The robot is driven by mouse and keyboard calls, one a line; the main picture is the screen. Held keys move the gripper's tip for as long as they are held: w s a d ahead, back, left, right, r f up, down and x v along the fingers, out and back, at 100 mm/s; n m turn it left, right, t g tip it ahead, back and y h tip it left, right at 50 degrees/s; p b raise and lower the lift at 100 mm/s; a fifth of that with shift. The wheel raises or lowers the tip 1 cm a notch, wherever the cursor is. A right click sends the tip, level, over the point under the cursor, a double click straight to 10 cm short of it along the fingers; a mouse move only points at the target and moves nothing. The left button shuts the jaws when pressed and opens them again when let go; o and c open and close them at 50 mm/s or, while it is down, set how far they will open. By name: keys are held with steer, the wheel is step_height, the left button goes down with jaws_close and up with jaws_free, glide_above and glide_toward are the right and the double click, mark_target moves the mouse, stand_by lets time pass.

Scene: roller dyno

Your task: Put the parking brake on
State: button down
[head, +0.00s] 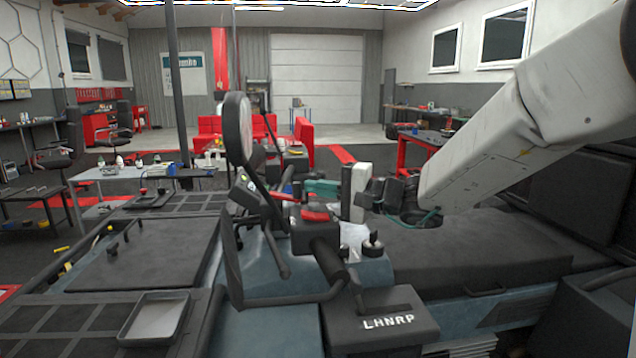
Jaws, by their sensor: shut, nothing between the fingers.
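The vehicle's control area is in the middle of the head view.
A black knob (373,243) stands right of the selector lever. A bent black bar (285,300) runs low in front of the controls. A grey tray (155,317) lies at the lower left. A dark flat bed (500,250) extends to the right, beneath my arm.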

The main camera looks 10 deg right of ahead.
steer(key=s+d, duration=0.7)
steer(key=s, duration=0.1)
steer(key=shift+s+d, duration=0.25)
steer(key=shift+s, duration=0.05)
